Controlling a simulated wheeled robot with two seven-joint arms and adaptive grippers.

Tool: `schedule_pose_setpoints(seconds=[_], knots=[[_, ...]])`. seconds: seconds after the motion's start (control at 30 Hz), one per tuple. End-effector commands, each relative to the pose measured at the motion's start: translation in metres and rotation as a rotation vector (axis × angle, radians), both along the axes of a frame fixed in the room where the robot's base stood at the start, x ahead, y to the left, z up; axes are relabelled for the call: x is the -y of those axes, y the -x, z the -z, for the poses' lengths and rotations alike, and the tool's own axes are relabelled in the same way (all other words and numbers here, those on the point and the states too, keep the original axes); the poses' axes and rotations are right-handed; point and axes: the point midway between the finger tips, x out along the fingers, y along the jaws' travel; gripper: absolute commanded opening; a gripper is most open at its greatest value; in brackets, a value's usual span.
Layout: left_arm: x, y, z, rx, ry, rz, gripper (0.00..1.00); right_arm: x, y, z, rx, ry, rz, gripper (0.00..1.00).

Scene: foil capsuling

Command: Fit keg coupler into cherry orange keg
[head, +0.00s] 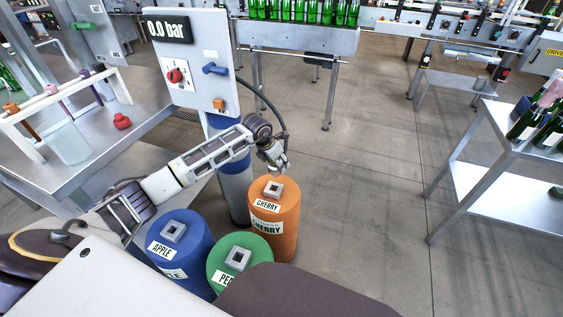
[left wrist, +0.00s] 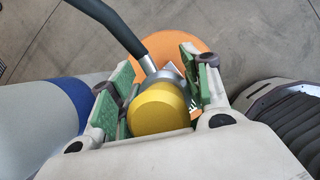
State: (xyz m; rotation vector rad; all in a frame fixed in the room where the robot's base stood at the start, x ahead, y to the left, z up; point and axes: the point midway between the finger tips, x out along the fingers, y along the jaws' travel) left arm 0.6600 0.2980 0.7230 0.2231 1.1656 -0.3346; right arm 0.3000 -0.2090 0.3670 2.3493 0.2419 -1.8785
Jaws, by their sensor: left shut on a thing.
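The orange cherry keg (head: 285,235) stands upright with a square grey fitting (head: 273,189) on top. My left gripper (head: 279,168) is just above the far side of that fitting. In the left wrist view the gripper (left wrist: 155,95) is shut on the keg coupler (left wrist: 158,108), a yellow cap with a grey metal collar and a dark hose (left wrist: 117,27). The orange keg's top (left wrist: 198,44) lies beneath it there. The coupler hides most of the fitting, so I cannot tell if they touch. My right gripper is not in view.
A blue apple keg (head: 190,238) and a green keg (head: 250,255) stand close by the orange one. Behind is a panel (head: 200,100) reading 0.0 bar, with the hose (head: 283,113) looping from it. A bench (head: 90,150) is at left.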

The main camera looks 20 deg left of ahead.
Motion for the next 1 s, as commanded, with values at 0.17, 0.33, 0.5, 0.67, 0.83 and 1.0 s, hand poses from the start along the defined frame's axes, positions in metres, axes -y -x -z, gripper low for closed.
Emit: schedule_pose_setpoints(seconds=[0.17, 0.33, 0.5, 0.67, 0.83, 1.0], knots=[[-0.0054, 0.0027, 0.0028, 0.001, -0.001, 0.032, 0.11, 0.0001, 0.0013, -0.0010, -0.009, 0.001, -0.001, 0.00], [-0.0078, 0.0056, 0.0046, 0.002, 0.001, 0.071, 0.11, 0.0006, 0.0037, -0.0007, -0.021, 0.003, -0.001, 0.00], [-0.0092, 0.0087, 0.0061, 0.002, 0.001, 0.116, 0.11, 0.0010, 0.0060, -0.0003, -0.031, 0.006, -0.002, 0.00], [-0.0097, 0.0102, 0.0067, 0.002, 0.001, 0.156, 0.11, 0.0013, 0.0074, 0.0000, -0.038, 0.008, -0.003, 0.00], [-0.0095, 0.0100, 0.0065, 0.003, 0.001, 0.175, 0.11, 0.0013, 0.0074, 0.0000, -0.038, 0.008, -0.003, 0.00], [-0.0093, 0.0100, 0.0064, 0.002, 0.000, 0.175, 0.11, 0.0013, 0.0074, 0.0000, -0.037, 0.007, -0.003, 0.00]])
